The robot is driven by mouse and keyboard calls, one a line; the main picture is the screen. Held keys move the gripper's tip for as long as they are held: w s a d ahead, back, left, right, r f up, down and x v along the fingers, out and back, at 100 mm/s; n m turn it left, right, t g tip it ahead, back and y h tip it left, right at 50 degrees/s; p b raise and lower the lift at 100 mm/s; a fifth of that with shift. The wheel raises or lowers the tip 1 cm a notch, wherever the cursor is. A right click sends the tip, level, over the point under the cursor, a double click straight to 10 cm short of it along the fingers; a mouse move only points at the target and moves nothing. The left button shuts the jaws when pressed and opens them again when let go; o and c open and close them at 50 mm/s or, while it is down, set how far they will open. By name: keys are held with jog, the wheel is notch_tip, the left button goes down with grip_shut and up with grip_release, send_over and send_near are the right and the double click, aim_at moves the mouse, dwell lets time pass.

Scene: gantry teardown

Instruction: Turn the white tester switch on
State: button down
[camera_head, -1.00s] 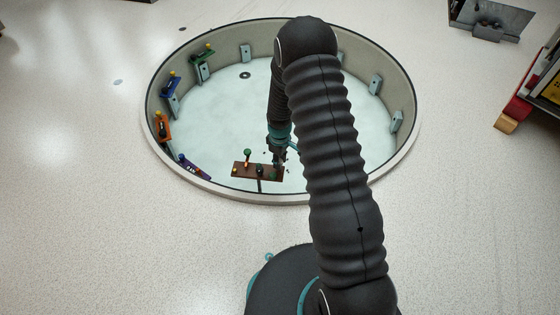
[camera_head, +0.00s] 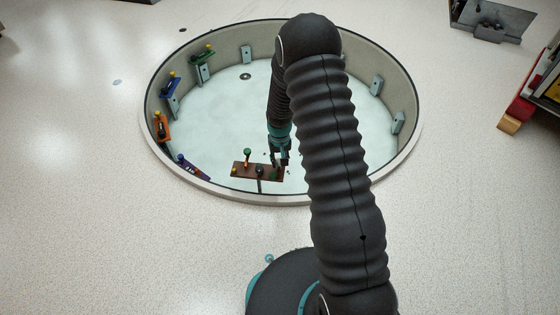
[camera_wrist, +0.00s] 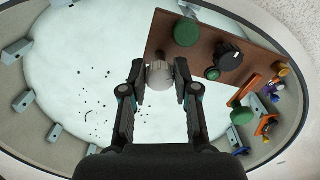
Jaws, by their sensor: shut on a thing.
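The white tester switch (camera_wrist: 160,75) shows in the wrist view as a pale round knob at the edge of a brown board (camera_wrist: 205,45). My gripper (camera_wrist: 160,80) is shut on this knob, one finger on each side. In the head view my gripper (camera_head: 280,158) reaches down into the round pit, at the right end of the brown board (camera_head: 240,175). I cannot make out the white switch there. Which way the switch is set cannot be told.
The board also carries a green knob (camera_wrist: 187,32) and a black dial (camera_wrist: 229,52) close to my fingers. A round pit wall (camera_head: 350,62) surrounds the work area, with coloured fixtures along its left side. The pit floor (camera_head: 205,125) is mostly clear.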

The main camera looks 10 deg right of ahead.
jog(key=shift+m, duration=0.5)
jog(key=c, duration=0.9)
grip_release()
jog(key=shift+o, duration=0.2)
notch_tip(320, 180, up, 12)
